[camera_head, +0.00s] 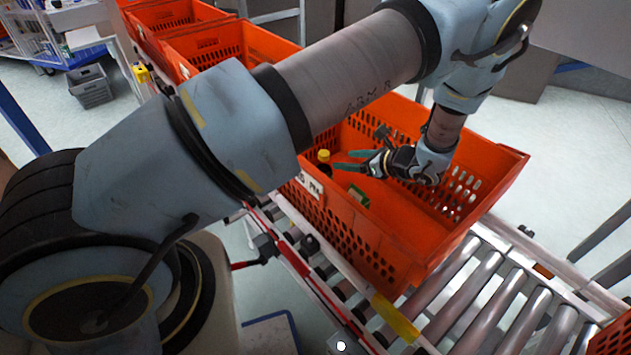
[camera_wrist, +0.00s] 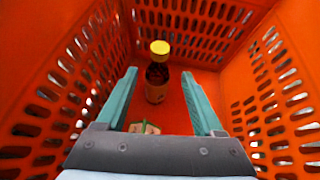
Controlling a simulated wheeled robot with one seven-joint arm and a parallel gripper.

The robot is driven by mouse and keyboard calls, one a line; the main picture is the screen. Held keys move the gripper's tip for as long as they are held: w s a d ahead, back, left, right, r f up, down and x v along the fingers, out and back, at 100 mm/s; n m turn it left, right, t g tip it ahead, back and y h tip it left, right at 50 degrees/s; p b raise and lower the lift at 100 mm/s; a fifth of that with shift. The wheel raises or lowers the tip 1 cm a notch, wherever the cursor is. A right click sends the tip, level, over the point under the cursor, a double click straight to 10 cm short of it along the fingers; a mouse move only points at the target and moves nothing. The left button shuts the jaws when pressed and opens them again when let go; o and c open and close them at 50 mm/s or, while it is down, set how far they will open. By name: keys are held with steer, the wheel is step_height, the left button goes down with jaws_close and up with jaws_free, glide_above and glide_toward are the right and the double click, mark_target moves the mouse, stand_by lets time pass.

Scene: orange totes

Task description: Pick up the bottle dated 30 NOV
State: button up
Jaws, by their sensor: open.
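A dark brown bottle with a yellow cap (camera_wrist: 157,78) stands upright in the orange tote (camera_head: 450,250), near its far wall in the wrist view. Its label is too small to read, so I cannot tell the date. In the head view the bottle (camera_head: 325,157) shows mainly as a yellow cap and dark neck behind the tote's near wall. My gripper (camera_wrist: 160,85) is open inside the tote, with teal fingers pointing towards the bottle, one on each side of it in the picture. The fingers (camera_head: 342,161) also show in the head view, apart from the bottle.
A small green and white carton (camera_wrist: 143,128) lies on the tote floor, partly hidden behind my gripper's base. It also shows in the head view (camera_head: 358,196). Perforated tote walls surround the gripper closely. The tote rests on a roller conveyor (camera_head: 487,308); more orange totes (camera_head: 222,45) stand behind.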

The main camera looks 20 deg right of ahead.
mark_target(324, 158)
steer(key=p+x, duration=0.1)
steer(key=x, duration=0.4)
steer(key=shift+w+a, duration=0.15)
steer(key=shift+w, duration=0.05)
steer(key=p+x, duration=0.1)
steer(key=x, duration=0.3)
steer(key=shift+w+a+f+p, duration=0.1)
steer(key=shift+w+f+p, duration=0.15)
steer(key=shift+f+p, duration=0.15)
steer(key=shift+c, duration=0.2)
steer(key=shift+r, duration=0.1)
jaws_close()
stand_by(0.5)
